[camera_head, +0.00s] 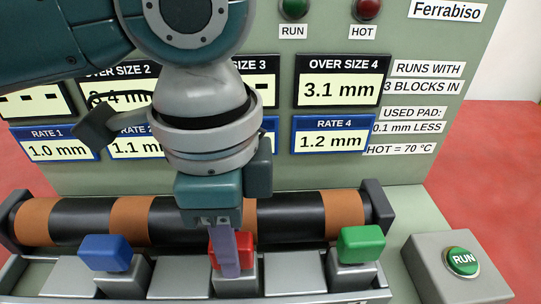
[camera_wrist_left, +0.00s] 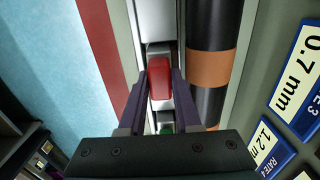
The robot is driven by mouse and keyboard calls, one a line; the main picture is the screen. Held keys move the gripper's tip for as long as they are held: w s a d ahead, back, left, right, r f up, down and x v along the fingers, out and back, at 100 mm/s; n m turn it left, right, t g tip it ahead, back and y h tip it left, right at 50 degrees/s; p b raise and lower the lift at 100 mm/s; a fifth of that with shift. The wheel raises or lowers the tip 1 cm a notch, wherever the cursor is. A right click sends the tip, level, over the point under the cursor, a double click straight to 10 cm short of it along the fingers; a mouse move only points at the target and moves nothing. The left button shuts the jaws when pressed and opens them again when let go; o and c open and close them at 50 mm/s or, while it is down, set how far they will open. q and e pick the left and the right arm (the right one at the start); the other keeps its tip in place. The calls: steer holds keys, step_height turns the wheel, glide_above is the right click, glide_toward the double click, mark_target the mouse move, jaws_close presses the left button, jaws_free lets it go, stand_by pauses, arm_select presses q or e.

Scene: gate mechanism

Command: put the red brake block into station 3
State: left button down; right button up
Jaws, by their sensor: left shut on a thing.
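My left gripper (camera_head: 230,262) points down at the front of the roller. Its purple fingers are shut on the red brake block (camera_head: 216,248), and one finger hides part of it. In the left wrist view the red block (camera_wrist_left: 159,80) sits between both fingers of the left gripper (camera_wrist_left: 158,88). The block is at the grey holder (camera_head: 236,282) in front of the third brown band, counted from the left. I cannot tell whether it is fully seated or slightly above. My right gripper is not in view.
A blue block (camera_head: 105,252) is at the holder to the left, and a green block (camera_head: 361,244) at the holder to the right. The black roller (camera_head: 291,217) with brown bands lies just behind. A box with a green RUN button (camera_head: 462,262) stands at the right.

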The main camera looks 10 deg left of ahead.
arm_select(q)
steer(key=c, duration=0.6)
jaws_free()
step_height(320, 180, up, 12)
steer(key=p, duration=0.2)
steer(key=s+d+f+n+t+h, duration=0.2)
steer(key=s+d+f+n+h, duration=0.3)
steer(key=d+f, duration=0.1)
steer(key=s+a+f+n+y, duration=0.2)
steer(key=s+a+n, duration=0.1)
steer(key=a, duration=0.4)
steer(key=s+a+f+n+t+y, duration=0.1)
steer(key=s+a+f+n+y, duration=0.1)
steer(key=a, duration=0.6)
steer(key=s+f+n, duration=0.1)
steer(key=s+n, duration=0.1)
steer(key=shift+a+f+n+t+y, duration=0.2)
steer(key=shift+f+n+t+y, duration=0.1)
steer(key=shift+f+n+y, duration=0.1)
